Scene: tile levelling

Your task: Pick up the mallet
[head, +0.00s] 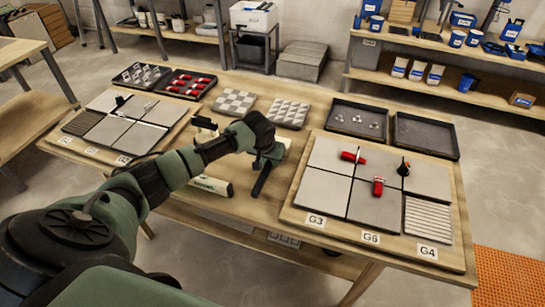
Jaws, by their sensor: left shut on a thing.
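My left arm reaches in from the left over the middle of the table, and its left gripper (266,160) is shut on the mallet (262,181). A dark, bar-like part of the mallet sticks out below the fingers, towards the front of the table. The rest of it is hidden by the gripper, and I cannot tell whether it touches the tabletop. My right gripper is not in view.
A tile panel (377,226) with red and black pieces lies to the right, another tile panel (110,132) to the left. Trays (358,121) and tile samples (234,102) line the back. A white tube (212,186) lies near the front edge.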

